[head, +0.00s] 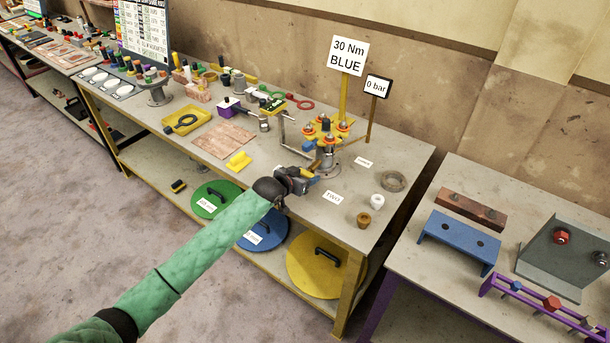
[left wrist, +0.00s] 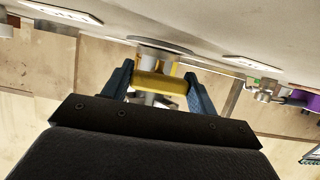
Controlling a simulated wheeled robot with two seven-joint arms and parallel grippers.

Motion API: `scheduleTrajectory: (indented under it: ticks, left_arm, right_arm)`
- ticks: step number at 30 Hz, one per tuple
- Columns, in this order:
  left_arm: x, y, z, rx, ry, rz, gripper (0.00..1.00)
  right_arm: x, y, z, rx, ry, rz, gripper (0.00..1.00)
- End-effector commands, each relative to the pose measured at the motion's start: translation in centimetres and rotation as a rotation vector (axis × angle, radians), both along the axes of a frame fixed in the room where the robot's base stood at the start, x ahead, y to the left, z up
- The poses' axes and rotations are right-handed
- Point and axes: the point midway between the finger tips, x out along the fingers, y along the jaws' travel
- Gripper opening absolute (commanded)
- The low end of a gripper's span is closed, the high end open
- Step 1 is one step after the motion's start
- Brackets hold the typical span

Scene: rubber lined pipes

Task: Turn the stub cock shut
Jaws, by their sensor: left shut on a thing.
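My left gripper (head: 312,181) reaches over the front of the workbench, at the foot of the pipe stand. In the left wrist view its blue fingers (left wrist: 160,88) are closed on a yellow part, which I take to be the handle of the stub cock (left wrist: 158,84). A grey stub and a round grey flange (left wrist: 160,46) adjoin it on the bench side. In the head view the gripper and wrist largely hide the cock. Above it stands the yellow flange (head: 325,129) with several orange-topped bolts. My right gripper is not in view.
A "0 bar" sign (head: 377,86) and a "30 Nm BLUE" sign (head: 347,54) stand behind. A grey ring (head: 393,181), a white cup (head: 376,202) and a brown cup (head: 364,219) sit to the right. A yellow block (head: 238,160) lies left.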

Motion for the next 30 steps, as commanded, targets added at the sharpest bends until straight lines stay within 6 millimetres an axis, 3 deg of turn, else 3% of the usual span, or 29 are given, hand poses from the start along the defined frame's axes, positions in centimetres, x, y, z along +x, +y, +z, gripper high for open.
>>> scheduleTrajectory:
  ticks: [17, 18, 21, 30]
  left_arm:
    - [0.03, 0.06, 0.02, 0.034, -0.025, 0.001, 0.35]
    - [0.03, 0.06, 0.02, 0.034, -0.025, 0.001, 0.64]
    - [0.03, 0.05, 0.02, 0.034, -0.025, 0.000, 0.80]
    - [-0.10, 0.08, 0.01, 0.033, -0.024, 0.000, 0.80]
  right_arm:
    - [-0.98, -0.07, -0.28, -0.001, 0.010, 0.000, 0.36]
    - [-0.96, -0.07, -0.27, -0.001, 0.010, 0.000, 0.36]
    - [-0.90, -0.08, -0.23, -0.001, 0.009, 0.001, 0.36]
    - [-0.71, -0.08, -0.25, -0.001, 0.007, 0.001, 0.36]
